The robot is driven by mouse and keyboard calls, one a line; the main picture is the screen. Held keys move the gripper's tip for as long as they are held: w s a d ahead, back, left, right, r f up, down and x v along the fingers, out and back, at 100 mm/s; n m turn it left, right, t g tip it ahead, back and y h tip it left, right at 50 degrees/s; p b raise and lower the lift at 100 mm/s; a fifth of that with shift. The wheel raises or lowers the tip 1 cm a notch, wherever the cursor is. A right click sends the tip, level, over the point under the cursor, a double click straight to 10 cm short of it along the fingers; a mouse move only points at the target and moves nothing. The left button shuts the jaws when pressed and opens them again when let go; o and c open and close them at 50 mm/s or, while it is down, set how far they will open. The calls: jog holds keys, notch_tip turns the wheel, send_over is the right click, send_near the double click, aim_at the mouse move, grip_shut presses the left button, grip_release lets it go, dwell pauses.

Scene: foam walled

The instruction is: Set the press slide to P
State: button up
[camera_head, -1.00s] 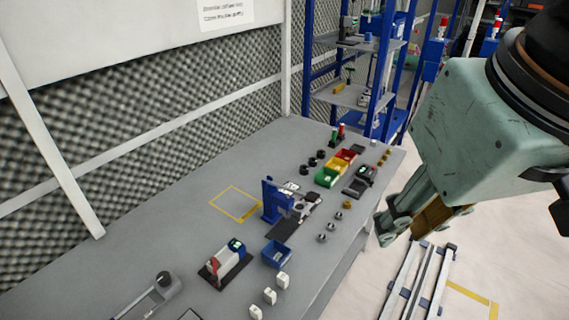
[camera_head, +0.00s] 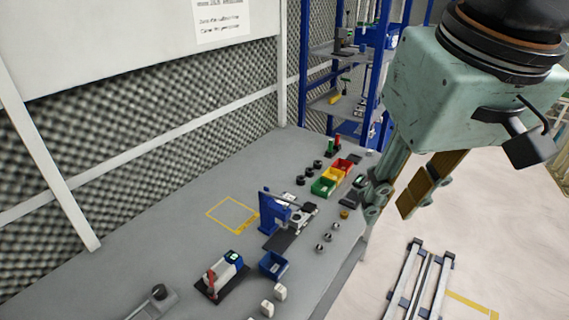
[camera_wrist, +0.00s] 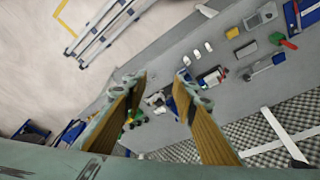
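A blue upright device (camera_head: 272,210), which looks like the press, stands on the grey table with a dark base plate in front of it. Its slide and any P mark are too small to make out. My gripper (camera_head: 390,206) hangs at the right, over the table's right edge, well apart from the device. In the wrist view my gripper (camera_wrist: 160,82) has its two fingers wide apart with nothing held between them. The table's small items show far below the fingers there, and the fingers partly cover them.
A red-handled unit (camera_head: 222,277) and a blue bin (camera_head: 273,265) stand nearer on the table (camera_head: 180,235). Green, yellow and red bins (camera_head: 323,187) lie farther back. Small metal parts and white blocks lie along the right edge. A yellow outline (camera_head: 232,214) encloses bare table.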

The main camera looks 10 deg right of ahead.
jog(key=w+r+g, duration=0.2)
jog(key=w, duration=1.4)
jog(key=g, duration=0.4)
send_over(302, 214)
jog(key=w+d, duration=0.1)
jog(key=d, duration=0.2)
jog(key=w+x, duration=0.2)
jog(key=x, duration=0.6)
jog(key=w+f+x, duration=0.1)
jog(key=w+x, duration=0.1)
jog(key=x, duration=0.6)
jog(key=w+f+g, duration=0.1)
jog(key=w+f, duration=0.3)
jog(key=f, duration=0.4)
jog(key=w+f, duration=0.5)
jog(key=f, duration=0.3)
jog(key=shift+d+f+g, duration=0.35)
jog(key=shift+g, duration=0.05)
jog(key=shift+s+f+b, duration=0.15)
jog(key=shift+b, duration=0.15)
jog(key=shift+b+x, duration=1)
jog(key=shift+x, duration=5.7)
grip_shut()
